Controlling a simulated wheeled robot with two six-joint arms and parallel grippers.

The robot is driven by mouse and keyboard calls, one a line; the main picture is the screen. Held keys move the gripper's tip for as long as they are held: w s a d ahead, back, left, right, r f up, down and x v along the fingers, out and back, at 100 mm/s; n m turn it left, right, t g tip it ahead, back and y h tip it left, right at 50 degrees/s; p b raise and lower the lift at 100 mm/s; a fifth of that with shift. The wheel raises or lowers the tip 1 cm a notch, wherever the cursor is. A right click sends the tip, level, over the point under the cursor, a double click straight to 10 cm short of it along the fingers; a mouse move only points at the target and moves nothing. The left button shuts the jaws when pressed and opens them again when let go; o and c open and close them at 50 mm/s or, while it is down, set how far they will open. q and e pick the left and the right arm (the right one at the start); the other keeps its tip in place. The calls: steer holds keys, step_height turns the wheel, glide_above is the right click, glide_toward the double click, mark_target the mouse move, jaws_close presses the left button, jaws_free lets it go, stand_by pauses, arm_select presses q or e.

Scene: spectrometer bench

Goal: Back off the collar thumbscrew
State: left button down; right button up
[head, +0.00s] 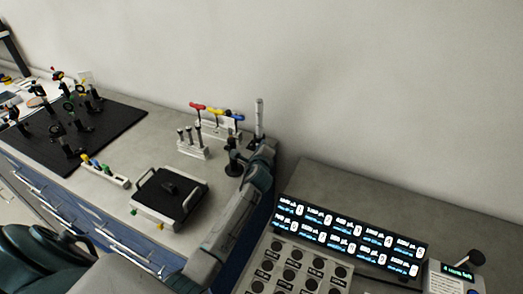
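A pale metal post (259,114) stands upright near the back right corner of the bench, with dark fittings around its lower part. A collar and its thumbscrew are too small and too covered to make out. My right arm reaches up from the bottom middle, and its dark end, with my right gripper (235,158), is beside the foot of the post. The fingers blend with the dark fittings, so I cannot tell whether they are open or touch anything. Only dark links of my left arm show at the bottom left; its gripper is out of view.
Behind the gripper stands a rack of red, yellow and blue T-handled tools (218,118). A holder with several upright drivers (192,145) and a black-matted tray (168,195) lie left. An optics breadboard (105,125) is farther left. A lit display panel (350,238) stands right.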

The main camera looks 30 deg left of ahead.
arm_select(q)
steer(key=shift+r, duration=0.1)
stand_by(0.5)
steer(key=c, duration=1.4)
jaws_free()
steer(key=shift+w, duration=0.1)
steer(key=b+v, duration=0.2)
steer(key=v, duration=0.8)
steer(key=shift+s+d+b, duration=0.1)
steer(key=shift+s+b, duration=0.25)
steer(key=shift+s, duration=0.05)
